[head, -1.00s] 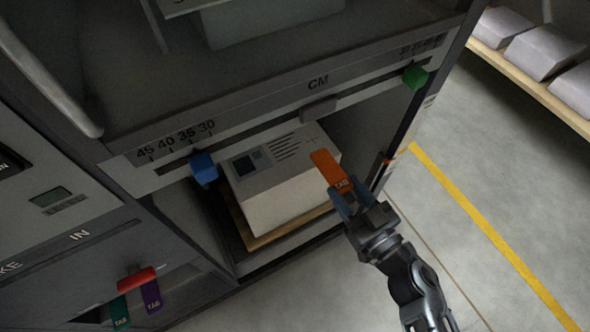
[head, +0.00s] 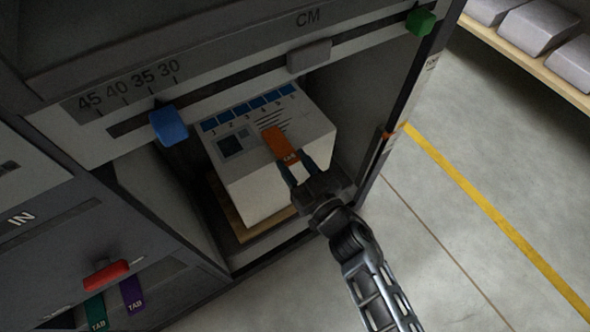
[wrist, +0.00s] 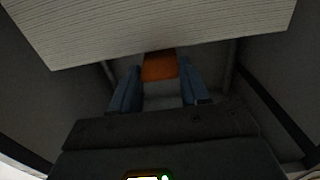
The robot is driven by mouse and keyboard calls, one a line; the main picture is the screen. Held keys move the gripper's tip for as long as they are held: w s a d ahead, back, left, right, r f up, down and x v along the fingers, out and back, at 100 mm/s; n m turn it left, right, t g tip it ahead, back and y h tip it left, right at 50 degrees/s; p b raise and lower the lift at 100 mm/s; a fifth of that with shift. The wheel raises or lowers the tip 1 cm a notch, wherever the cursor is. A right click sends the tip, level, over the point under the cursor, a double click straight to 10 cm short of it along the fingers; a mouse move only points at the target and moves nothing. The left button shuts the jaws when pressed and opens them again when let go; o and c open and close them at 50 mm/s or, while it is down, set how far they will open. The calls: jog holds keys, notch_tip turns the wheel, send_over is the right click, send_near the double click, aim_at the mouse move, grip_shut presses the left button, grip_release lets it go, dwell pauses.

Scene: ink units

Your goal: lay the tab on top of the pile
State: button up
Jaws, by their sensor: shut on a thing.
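The orange tab (head: 279,143) is held in my gripper (head: 297,176), with its far end reaching in over the pile (head: 264,182). The pile is a white block of sheets with blue squares, numbers and print on its top, standing on a wooden board in the open bay. In the wrist view the tab (wrist: 160,66) sits between the two blue fingers (wrist: 160,88), below the near edge of the pile (wrist: 150,25) in the picture. I cannot tell whether the tab touches the pile's top.
Above the bay runs a scale rail with a blue slider (head: 168,125), a grey block (head: 309,56) and a green knob (head: 420,21). A red handle (head: 105,275) with green and purple tabs (head: 133,296) is at lower left. Bay walls stand on both sides.

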jog(key=shift+f, duration=0.5)
jog(key=shift+f, duration=0.15)
jog(key=o, duration=1)
jog(key=p+v, duration=0.2)
jog(key=v, duration=1)
